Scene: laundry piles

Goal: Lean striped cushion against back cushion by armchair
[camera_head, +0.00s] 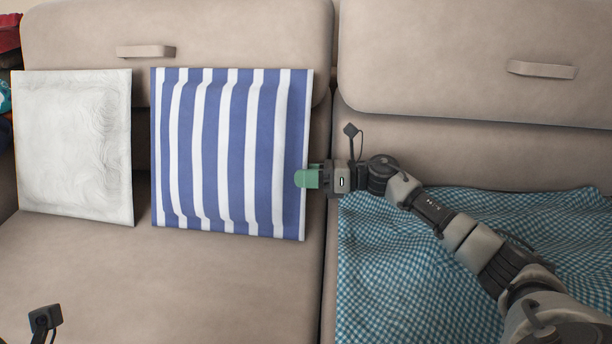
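The blue and white striped cushion (235,150) stands almost upright on the left seat of the beige sofa, in front of the left back cushion (240,35). Whether its top edge touches the back cushion I cannot tell. My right gripper (307,179) is at the striped cushion's right edge, with a green fingertip overlapping that edge. I cannot tell whether its fingers grip the fabric. Only a small dark part of my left arm shows at the bottom left corner; its fingers are out of view.
A white patterned cushion (72,145) stands left of the striped one, with a narrow gap between. A blue checkered cloth (420,270) covers the right seat under my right arm. The front of the left seat (190,290) is clear. Colourful items (8,60) show at the far left edge.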

